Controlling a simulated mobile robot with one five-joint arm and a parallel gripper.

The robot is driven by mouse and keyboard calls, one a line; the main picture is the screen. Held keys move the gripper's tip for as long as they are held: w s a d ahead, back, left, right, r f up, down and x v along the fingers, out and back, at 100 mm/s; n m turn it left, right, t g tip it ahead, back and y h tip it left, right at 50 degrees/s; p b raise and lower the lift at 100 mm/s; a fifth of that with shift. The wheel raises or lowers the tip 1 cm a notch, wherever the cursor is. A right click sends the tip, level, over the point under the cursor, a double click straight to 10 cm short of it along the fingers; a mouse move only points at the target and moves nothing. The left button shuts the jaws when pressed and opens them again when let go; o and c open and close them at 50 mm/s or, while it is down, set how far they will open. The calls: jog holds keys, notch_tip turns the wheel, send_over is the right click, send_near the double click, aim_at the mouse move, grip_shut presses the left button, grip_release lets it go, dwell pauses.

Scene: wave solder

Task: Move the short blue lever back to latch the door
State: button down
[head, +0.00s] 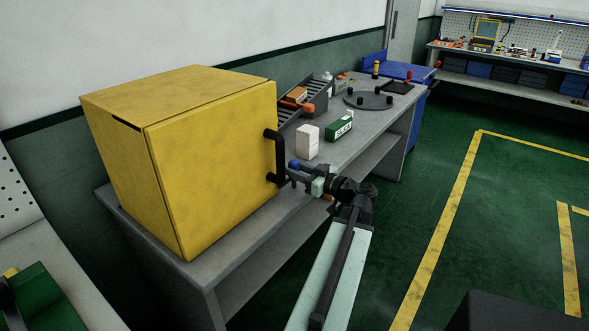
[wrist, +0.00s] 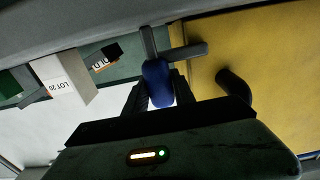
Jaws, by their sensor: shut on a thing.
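A yellow cabinet (head: 120,175) stands on the grey bench. Its door (head: 210,165) faces me and sits against or very near the frame. A black bar handle (head: 279,155) is at the door's right edge; a dark handle part also shows in the wrist view (wrist: 233,88). The short blue lever (head: 294,164) is just right of the handle. In the wrist view the blue knob (wrist: 157,80) sits between the fingers of my gripper (wrist: 158,100), which is shut on it. A dark metal crosspiece (wrist: 175,50) lies beyond the knob. My gripper partly hides the lever's base.
A white box (head: 307,142) and a green-and-white box (head: 340,128) stand on the bench (head: 255,225) behind my gripper. A rack with orange-handled items (head: 297,97) and a round grey plate (head: 368,100) are farther back.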

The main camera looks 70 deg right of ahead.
jog(key=shift+a, duration=0.15)
jog(key=c, duration=1)
grip_release()
jog(key=shift+c, duration=0.2)
jog(key=shift+s, duration=0.15)
jog(key=v, duration=0.7)
jog(key=shift+s, duration=0.3)
